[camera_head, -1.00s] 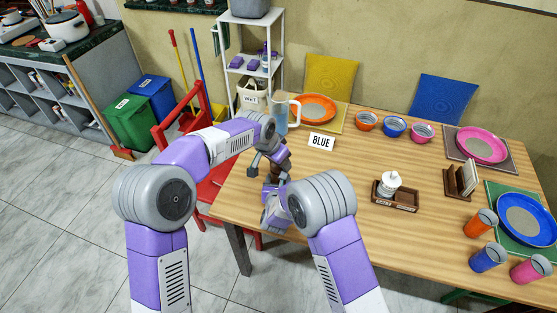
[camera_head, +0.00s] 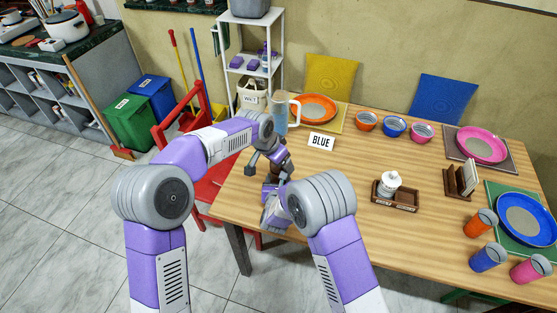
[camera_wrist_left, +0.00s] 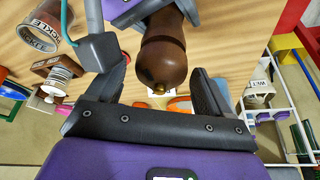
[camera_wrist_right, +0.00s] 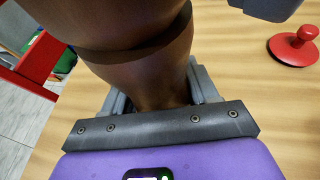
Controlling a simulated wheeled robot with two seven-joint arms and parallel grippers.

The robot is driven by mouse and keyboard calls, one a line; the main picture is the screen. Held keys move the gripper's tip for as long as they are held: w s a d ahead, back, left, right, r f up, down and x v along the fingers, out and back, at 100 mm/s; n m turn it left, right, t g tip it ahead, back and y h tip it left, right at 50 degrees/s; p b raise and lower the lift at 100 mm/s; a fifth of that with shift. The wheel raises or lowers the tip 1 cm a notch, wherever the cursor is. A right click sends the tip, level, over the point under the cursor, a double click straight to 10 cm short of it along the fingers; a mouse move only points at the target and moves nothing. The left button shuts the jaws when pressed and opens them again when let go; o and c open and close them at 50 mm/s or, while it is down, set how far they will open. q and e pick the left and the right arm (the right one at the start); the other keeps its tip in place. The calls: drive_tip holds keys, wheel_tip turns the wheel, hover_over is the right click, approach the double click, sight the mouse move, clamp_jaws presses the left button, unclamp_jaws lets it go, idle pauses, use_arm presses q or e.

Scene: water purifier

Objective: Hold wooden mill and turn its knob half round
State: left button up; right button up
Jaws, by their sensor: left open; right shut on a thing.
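The dark brown wooden mill (camera_wrist_right: 135,75) stands at the table's left part, mostly hidden by my arms in the head view. My right gripper (camera_wrist_right: 155,95) is shut on the mill's body. My left gripper (camera_wrist_left: 163,82) is open, with one finger on each side of the head. I see gaps between the fingers and the wood. In the head view my left gripper (camera_head: 275,158) is above my right gripper (camera_head: 272,192).
A red knobbed disc (camera_wrist_right: 293,48) lies near the mill. A wooden tray (camera_head: 408,205) holds a white jar. A red chair (camera_head: 178,125) stands left.

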use_arm(q)
drive_tip(key=v, duration=1.2)
drive_tip(key=shift+d, duration=0.1)
